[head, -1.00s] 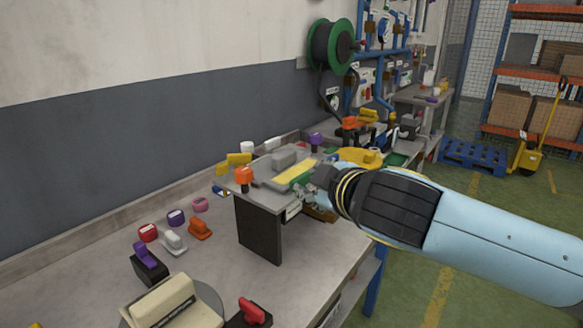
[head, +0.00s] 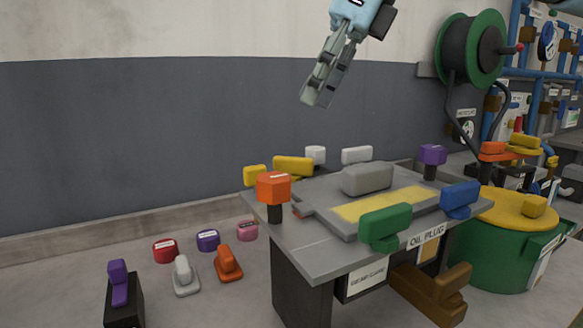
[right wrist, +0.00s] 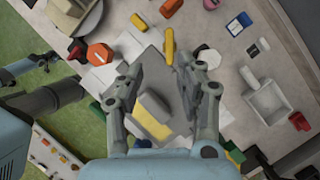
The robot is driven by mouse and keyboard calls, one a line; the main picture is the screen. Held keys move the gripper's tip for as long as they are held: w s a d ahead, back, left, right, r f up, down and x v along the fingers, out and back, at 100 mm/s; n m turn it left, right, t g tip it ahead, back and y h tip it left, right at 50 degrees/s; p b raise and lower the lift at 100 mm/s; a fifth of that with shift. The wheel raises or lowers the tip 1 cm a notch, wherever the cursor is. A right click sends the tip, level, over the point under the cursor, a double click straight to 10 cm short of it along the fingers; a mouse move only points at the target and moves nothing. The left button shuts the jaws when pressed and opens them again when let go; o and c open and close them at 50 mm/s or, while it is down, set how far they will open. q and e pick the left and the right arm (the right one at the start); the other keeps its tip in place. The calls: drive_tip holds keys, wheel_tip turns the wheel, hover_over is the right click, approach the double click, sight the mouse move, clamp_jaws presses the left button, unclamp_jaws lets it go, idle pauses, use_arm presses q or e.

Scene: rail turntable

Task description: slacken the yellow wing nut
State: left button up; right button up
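A yellow bar-shaped handle (head: 293,166) stands at the back left of the grey bench plate (head: 340,245); a smaller yellow piece (head: 255,174) is left of it. I cannot tell for sure which is the wing nut. In the right wrist view the long yellow handle (right wrist: 169,45) lies just beyond my fingertips, and the smaller yellow piece (right wrist: 139,21) is farther off. My right gripper (head: 318,95) hangs high above the plate, pointing down; in the wrist view its fingers (right wrist: 158,72) are apart with nothing between them. My left gripper is not seen.
An orange hexagonal knob (head: 272,188) stands close by at the plate's left corner. The plate also carries a grey block (head: 367,179), a green handle (head: 385,226), a blue handle (head: 460,197) and a purple knob (head: 432,155). A green drum (head: 500,262) stands right. Air above the plate is clear.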

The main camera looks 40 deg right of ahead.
drive_tip(key=d, duration=0.1)
drive_tip(key=p, duration=0.8)
hover_over(294, 157)
drive_tip(key=s+d, duration=0.1)
drive_tip(key=s, duration=0.1)
drive_tip(key=shift+h, duration=0.4)
wheel_tip(294, 157, down, 4)
drive_tip(key=shift+f, duration=0.1)
drive_tip(key=x, duration=0.4)
drive_tip(key=shift+f+b, duration=0.2)
drive_tip(key=shift+b, duration=0.1)
drive_tip(key=shift+w+f, duration=0.15)
drive_tip(key=shift+f, duration=0.55)
clamp_jaws()
